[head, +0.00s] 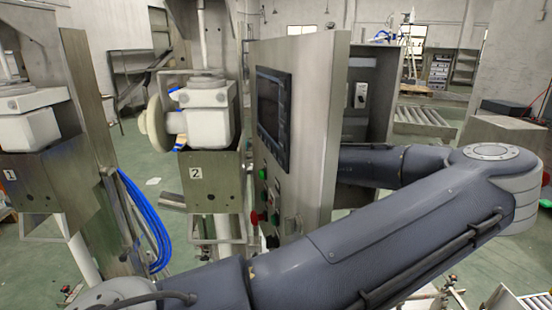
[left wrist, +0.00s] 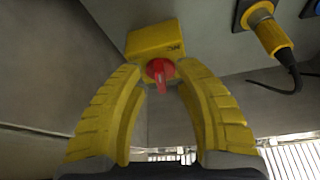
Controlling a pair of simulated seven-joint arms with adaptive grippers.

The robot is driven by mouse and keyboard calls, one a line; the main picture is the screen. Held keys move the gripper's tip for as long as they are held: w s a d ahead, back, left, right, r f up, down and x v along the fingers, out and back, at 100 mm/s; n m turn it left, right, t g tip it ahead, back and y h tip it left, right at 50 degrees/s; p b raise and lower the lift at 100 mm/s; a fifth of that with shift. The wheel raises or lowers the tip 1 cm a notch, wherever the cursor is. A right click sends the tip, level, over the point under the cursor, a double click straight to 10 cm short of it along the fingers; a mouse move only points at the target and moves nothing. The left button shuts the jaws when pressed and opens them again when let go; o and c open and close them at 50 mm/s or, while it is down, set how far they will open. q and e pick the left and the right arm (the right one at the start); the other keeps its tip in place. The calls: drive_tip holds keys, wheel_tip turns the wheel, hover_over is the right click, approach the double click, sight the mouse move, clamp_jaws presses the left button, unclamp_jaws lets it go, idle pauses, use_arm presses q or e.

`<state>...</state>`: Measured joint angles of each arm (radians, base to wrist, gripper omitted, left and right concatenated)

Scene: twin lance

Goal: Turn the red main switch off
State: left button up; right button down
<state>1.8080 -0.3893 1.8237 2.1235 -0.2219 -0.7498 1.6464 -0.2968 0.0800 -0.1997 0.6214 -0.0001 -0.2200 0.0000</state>
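The red main switch (left wrist: 160,71) is a red knob with a handle on the face of a yellow box (left wrist: 152,40) in the left wrist view. Its handle points down, tilted slightly. My left gripper (left wrist: 160,87) has its two yellow fingers spread, with the tips either side of and just below the knob. Nothing is held between them. I cannot tell whether a tip touches the knob. In the head view the switch and left gripper are hidden behind the control cabinet (head: 312,110), where my forearm reaches in. My right gripper is not in view.
The cabinet front carries a dark screen (head: 272,115) and several buttons. A yellow connector with a black cable (left wrist: 272,38) is right of the switch in the left wrist view. A roller conveyor (head: 420,115) stands behind the cabinet. Blue hoses (head: 148,215) hang at left.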

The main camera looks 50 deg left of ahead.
use_arm(q)
drive_tip(key=shift+w+a+f, duration=0.2)
drive_tip(key=shift+w+a, duration=0.05)
drive_tip(key=shift+a, duration=0.15)
drive_tip(key=shift+c, duration=0.3)
clamp_jaws()
